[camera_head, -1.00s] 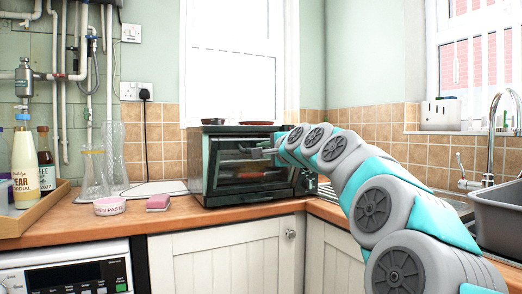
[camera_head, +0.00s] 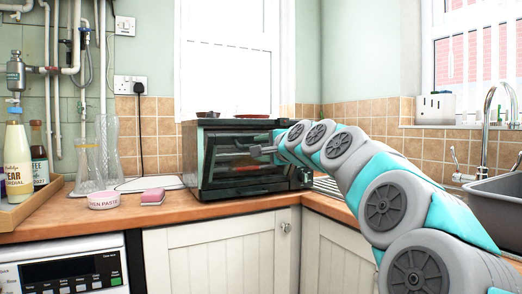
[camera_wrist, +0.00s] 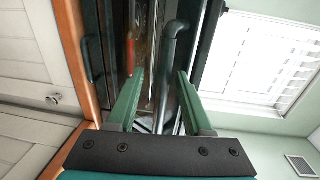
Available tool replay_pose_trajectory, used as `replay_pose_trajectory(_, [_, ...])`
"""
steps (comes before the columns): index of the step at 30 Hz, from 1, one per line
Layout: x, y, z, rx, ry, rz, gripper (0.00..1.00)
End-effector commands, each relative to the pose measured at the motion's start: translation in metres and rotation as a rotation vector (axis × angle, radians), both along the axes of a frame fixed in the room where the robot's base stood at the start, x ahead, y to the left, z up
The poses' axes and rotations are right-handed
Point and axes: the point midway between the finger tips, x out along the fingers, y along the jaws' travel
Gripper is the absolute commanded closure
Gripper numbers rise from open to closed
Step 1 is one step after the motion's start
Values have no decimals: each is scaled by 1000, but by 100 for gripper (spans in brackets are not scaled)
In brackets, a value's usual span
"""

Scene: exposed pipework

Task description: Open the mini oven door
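The mini oven (camera_head: 192,165) stands on the wooden counter in the head view, with a dark glass door (camera_head: 235,180) that looks shut. My gripper (camera_head: 248,150) is in front of the door's upper part, its fingers pointing left in the picture. In the wrist view my gripper (camera_wrist: 158,80) has its two green fingers spread apart. The grey bar handle (camera_wrist: 171,70) shows between the fingers, nearer the right one. I cannot tell whether a finger touches it. The oven's right front is partly hidden behind my arm in the head view.
Small dishes sit on the oven's top. A pink sponge (camera_head: 153,196), a round pink-and-white dish (camera_head: 103,200) and glass vases (camera_head: 108,150) stand to its left. A sink (camera_head: 497,205) with a tap (camera_head: 488,130) is at the right. The counter just before the oven is clear.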

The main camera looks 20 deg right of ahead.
Motion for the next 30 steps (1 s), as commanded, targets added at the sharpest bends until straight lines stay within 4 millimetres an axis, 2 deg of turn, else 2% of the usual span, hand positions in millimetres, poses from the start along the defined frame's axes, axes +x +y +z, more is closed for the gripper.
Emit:
replay_pose_trajectory(1, [0,0,0,0,0,0,42])
replay_pose_trajectory(9, [0,0,1,0,-1,-1,11])
replay_pose_trajectory(10, [0,0,1,0,-1,-1,10])
replay_pose_trajectory(19, [-5,-1,1,0,-2,-1,10])
replay_pose_trajectory(30, [-44,-2,2,0,-3,-2,10])
